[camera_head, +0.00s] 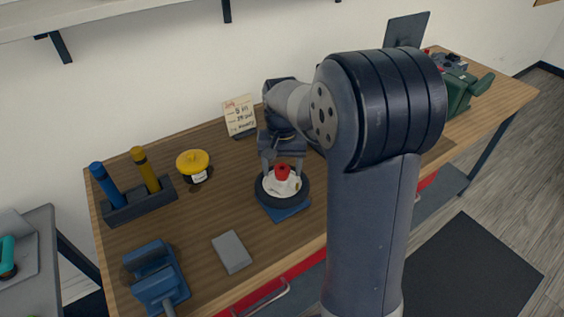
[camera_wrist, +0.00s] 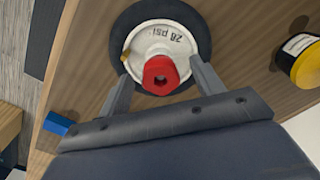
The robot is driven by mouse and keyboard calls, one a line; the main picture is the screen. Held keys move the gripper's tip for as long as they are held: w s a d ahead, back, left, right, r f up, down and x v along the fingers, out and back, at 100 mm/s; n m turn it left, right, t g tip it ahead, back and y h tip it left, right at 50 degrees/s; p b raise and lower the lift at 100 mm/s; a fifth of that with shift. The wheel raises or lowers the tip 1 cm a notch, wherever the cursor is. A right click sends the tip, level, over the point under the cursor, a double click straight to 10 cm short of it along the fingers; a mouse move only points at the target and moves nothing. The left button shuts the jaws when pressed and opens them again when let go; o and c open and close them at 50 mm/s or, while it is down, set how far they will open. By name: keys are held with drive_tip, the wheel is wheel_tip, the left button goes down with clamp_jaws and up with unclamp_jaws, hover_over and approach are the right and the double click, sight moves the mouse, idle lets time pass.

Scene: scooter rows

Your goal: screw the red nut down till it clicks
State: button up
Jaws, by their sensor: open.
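The red nut (camera_head: 282,171) sits on the middle of a white wheel hub (camera_head: 274,188) with a black tyre (camera_head: 292,202). The wheel rests on a blue base (camera_head: 290,212) on the bench. My gripper (camera_head: 283,164) points down over the wheel. In the wrist view its fingers (camera_wrist: 162,85) are spread, one on each side of the nut, with gaps between. Whether the nut is fully seated cannot be seen.
A yellow-topped jar (camera_head: 193,165), a holder with blue and yellow handles (camera_head: 139,199), a blue vise (camera_head: 156,273) and a grey block (camera_head: 231,252) stand on the bench left of the wheel. A note card (camera_head: 240,116) stands behind. Green equipment (camera_head: 462,91) is far right.

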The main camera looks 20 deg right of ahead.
drive_tip(key=c, duration=1.1)
drive_tip(key=shift+o, duration=0.2)
drive_tip(key=m+p, duration=0.1)
drive_tip(key=m, duration=0.5)
drive_tip(key=m+p, duration=0.1)
drive_tip(key=m, duration=1)
drive_tip(key=m+p, duration=0.1)
drive_tip(key=m, duration=0.3)
drive_tip(key=shift+m, duration=0.4)
